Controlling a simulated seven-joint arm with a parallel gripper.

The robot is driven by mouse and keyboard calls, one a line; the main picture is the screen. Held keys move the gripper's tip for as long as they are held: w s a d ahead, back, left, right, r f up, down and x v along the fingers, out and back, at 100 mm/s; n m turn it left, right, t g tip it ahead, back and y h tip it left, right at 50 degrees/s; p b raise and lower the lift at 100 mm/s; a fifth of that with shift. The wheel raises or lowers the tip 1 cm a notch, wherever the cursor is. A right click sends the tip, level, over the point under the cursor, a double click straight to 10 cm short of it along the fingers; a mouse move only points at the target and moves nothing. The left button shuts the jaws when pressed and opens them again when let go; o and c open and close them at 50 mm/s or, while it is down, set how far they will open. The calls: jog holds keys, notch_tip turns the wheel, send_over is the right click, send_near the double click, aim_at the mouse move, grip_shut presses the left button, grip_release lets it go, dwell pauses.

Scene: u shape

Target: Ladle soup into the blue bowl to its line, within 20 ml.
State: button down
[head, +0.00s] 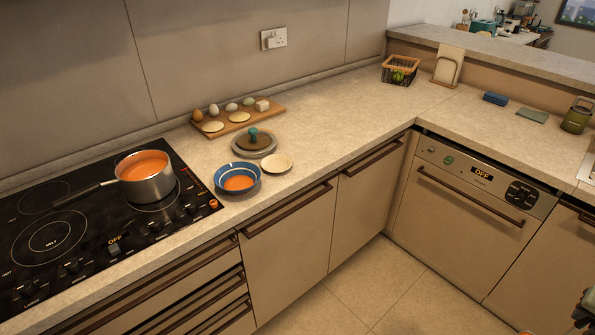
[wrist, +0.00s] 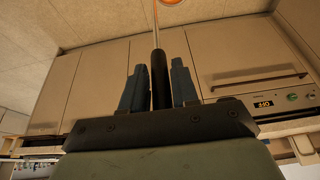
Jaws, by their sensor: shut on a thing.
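The blue bowl (head: 238,178) stands on the counter right of the cooktop, with orange soup inside and a pale ring on its inner wall. I cannot tell exactly how the soup sits against the line. A steel pot (head: 147,178) of orange soup stands on the cooktop, its handle pointing left. In the wrist view my gripper (wrist: 158,88) is shut on the dark handle of the ladle (wrist: 159,75). Its thin shaft runs up to a round orange patch at the top edge, apparently soup in the cup, mostly cut off. The bowl and pot are away from the gripper.
A lid (head: 254,144) and a small pale dish (head: 277,164) stand beside the bowl. Behind them is a wooden board (head: 238,118) with eggs and other food. The cooktop (head: 60,240) is left. A basket (head: 400,70) stands in the corner. The counter's middle is clear.

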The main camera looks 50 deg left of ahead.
jog(key=w+a+r, duration=0.3)
jog(key=a, duration=0.6)
jog(key=w+a+r, duration=0.3)
jog(key=a, duration=0.6)
jog(key=w+a+r, duration=0.2)
jog(key=a+r, duration=0.1)
jog(key=a, duration=0.6)
jog(key=s+a+r, duration=0.1)
jog(key=a+r, duration=0.2)
jog(key=a, duration=0.6)
jog(key=s+a+r, duration=0.2)
jog(key=a+r, duration=0.2)
jog(key=a, duration=0.5)
jog(key=s+a+r, duration=0.1)
jog(key=a+r, duration=0.2)
jog(key=a, duration=0.7)
jog(key=s+a+r, duration=0.5)
jog(key=s+a, duration=0.9)
jog(key=s+a+r, duration=0.5)
jog(key=s+a, duration=0.8)
jog(key=s+a+r, duration=0.1)
jog(key=s+a, duration=0.1)
jog(key=s, duration=0.5)
jog(key=s+a, duration=0.2)
jog(key=s, duration=0.5)
jog(key=shift+a+r, duration=0.35)
jog(key=shift+a, duration=0.05)
